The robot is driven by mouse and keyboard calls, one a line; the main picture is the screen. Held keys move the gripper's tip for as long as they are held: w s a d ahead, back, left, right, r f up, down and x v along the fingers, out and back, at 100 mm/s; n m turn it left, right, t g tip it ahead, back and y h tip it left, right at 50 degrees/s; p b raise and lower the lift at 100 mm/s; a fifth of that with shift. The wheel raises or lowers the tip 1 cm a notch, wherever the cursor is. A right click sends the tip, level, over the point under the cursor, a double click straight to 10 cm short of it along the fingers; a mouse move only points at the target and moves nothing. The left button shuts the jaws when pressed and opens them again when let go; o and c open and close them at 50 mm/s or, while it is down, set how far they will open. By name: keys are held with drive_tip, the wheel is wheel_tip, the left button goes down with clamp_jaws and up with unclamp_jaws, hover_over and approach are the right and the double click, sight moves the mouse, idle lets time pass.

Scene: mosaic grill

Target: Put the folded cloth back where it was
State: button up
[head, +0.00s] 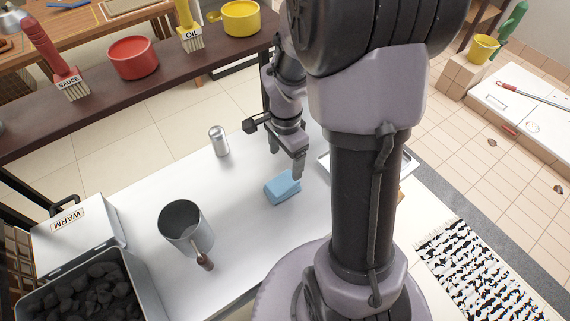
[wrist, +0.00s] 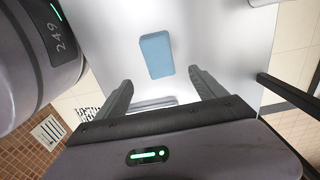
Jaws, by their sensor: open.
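The folded cloth (head: 281,188) is a light blue block lying on the white table. In the wrist view the cloth (wrist: 156,55) lies flat below and beyond the fingertips, between their lines. My gripper (head: 287,164) is open and empty above the table, just behind and slightly above the cloth in the head view. In the wrist view both fingers of my gripper (wrist: 161,82) are spread apart and do not touch the cloth. A metal tray (head: 323,163) shows partly behind my arm, to the right of the cloth.
A grey metal pot (head: 185,228) with a brown-handled tool stands left of the cloth. A silver shaker (head: 219,141) stands behind. A white WARM box (head: 78,239) and a coal-filled grill (head: 88,290) are at the left. A dark shelf (head: 110,100) runs along the back.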

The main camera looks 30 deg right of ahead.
drive_tip(key=s+a+r+n+t+y, duration=0.1)
drive_tip(key=s+a+r+n+t, duration=0.2)
drive_tip(key=r, duration=0.7)
drive_tip(key=s+a+r+n+t+y, duration=0.1)
drive_tip(key=s+a+r+n+t, duration=0.1)
drive_tip(key=s+a+r+n, duration=0.6)
drive_tip(key=a+r+n, duration=0.1)
drive_tip(key=a+n, duration=0.1)
drive_tip(key=a, duration=0.2)
drive_tip(key=shift+s+a+r+t, duration=0.15)
drive_tip(key=shift+a+r+t, duration=0.15)
drive_tip(key=shift+r+t, duration=0.1)
